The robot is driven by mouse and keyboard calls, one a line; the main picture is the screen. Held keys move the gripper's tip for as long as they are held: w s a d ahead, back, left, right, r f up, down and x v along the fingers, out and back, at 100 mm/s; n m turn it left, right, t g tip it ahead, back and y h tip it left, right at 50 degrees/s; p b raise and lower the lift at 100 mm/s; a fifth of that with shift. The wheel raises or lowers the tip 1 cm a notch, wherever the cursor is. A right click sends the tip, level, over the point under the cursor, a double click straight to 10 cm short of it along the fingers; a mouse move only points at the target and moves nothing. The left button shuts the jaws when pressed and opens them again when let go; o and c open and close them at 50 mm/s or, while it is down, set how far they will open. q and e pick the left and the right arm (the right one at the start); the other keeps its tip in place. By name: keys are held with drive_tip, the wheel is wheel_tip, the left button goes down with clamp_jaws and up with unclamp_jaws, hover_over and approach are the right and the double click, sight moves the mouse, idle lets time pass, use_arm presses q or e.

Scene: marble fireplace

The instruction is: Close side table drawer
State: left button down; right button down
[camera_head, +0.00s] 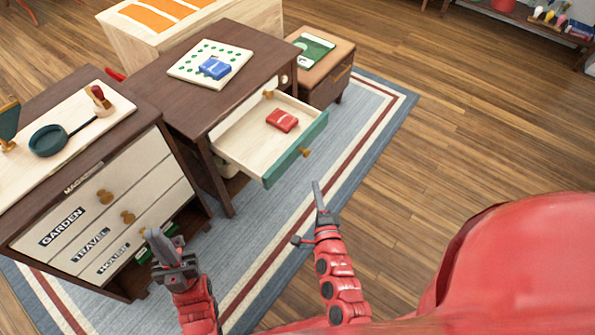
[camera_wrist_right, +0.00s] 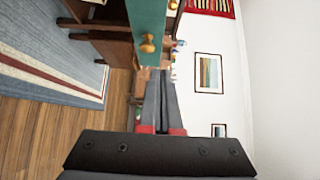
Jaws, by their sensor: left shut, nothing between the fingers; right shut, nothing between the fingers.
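The side table (camera_head: 205,110) is dark brown, and its drawer (camera_head: 298,150) stands pulled out. The drawer has a pale inside, a green front and a round wooden knob (camera_head: 305,152). A red box (camera_head: 283,120) lies inside it. My right gripper (camera_head: 318,190) is shut and empty, in front of the drawer front and apart from it. In the right wrist view the green front (camera_wrist_right: 147,25) and its knob (camera_wrist_right: 148,43) show just beyond the shut fingers (camera_wrist_right: 162,75). My left gripper (camera_head: 160,238) is shut and empty, in front of the labelled cabinet.
The cabinet (camera_head: 140,190) with drawers labelled Garden, Travel and House stands at left. A board with a blue item (camera_head: 214,68) lies on the side table. A brown box-like stool (camera_head: 325,60) stands behind. The rug (camera_head: 385,95) and wood floor at right are clear.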

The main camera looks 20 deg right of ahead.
sight(257, 139)
drive_tip(key=w, duration=1.2)
drive_tip(key=shift+w+a+r, duration=0.1)
drive_tip(key=shift+a+r, duration=0.1)
drive_tip(key=shift+a, duration=0.15)
drive_tip(key=shift+w+a, duration=0.2)
drive_tip(key=shift+w, duration=0.05)
drive_tip(key=shift+w+a, duration=0.1)
drive_tip(key=shift+w+a+b, duration=0.15)
drive_tip(key=shift+w+b, duration=0.05)
drive_tip(key=shift+b, duration=0.1)
drive_tip(key=w+a+b, duration=0.1)
drive_tip(key=w+a, duration=0.2)
drive_tip(key=w, duration=0.1)
drive_tip(key=w+a+b, duration=0.2)
drive_tip(key=w+a, duration=0.2)
drive_tip(key=w, duration=0.1)
drive_tip(key=w+a+b, duration=0.1)
drive_tip(key=w+a, duration=0.2)
drive_tip(key=w, duration=0.1)
drive_tip(key=shift+w+a+f+b, duration=0.15)
drive_tip(key=shift+w+a+b, duration=0.15)
drive_tip(key=shift+b, duration=0.1)
drive_tip(key=shift+w+a+b, duration=0.35)
drive_tip(key=shift+w+a, duration=0.15)
drive_tip(key=shift+w, duration=0.15)
